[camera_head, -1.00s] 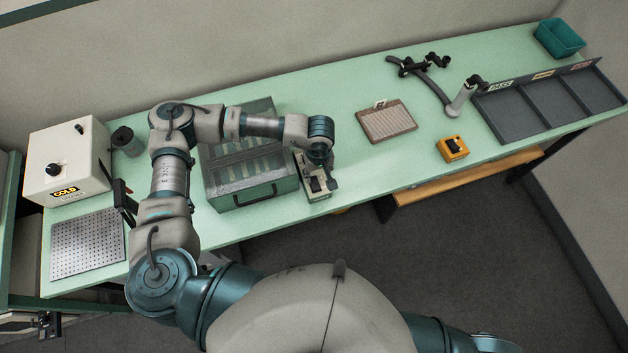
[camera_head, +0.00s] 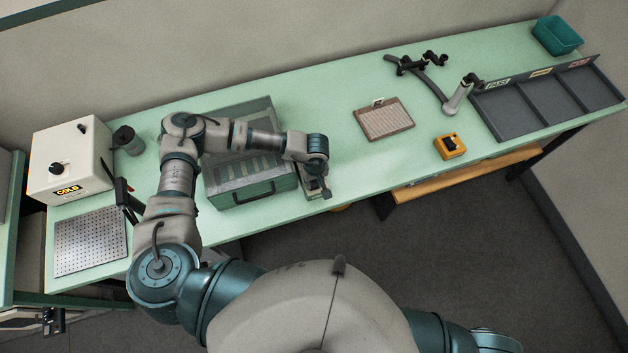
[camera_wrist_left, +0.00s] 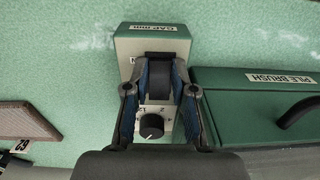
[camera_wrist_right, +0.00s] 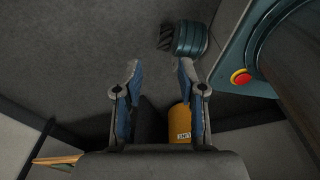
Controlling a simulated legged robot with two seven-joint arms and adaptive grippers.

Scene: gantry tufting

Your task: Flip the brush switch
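The green case (camera_head: 250,185), labelled PILE BRUSH in the left wrist view (camera_wrist_left: 240,108), stands on the bench with its handle facing me. Beside it is a small device (camera_head: 312,192), green-topped and labelled GAP mm in the left wrist view (camera_wrist_left: 152,43), with a black knob (camera_wrist_left: 151,126) and a dark roller-like part (camera_wrist_left: 159,78). My left gripper (camera_wrist_left: 160,88) is over this device, fingers apart on either side of the dark part; contact cannot be told. A yellow-orange box with a black switch (camera_head: 450,146) sits at the bench's front right. My right gripper (camera_wrist_right: 159,68) is open and empty above the floor.
A white COLD box (camera_head: 70,160), perforated plate (camera_head: 90,241) and dark cylinder (camera_head: 128,140) stand left. A brown pad (camera_head: 384,119), black curved bracket (camera_head: 425,75), sorting tray (camera_head: 550,100) and teal bin (camera_head: 557,37) are right. The bench between case and pad is clear.

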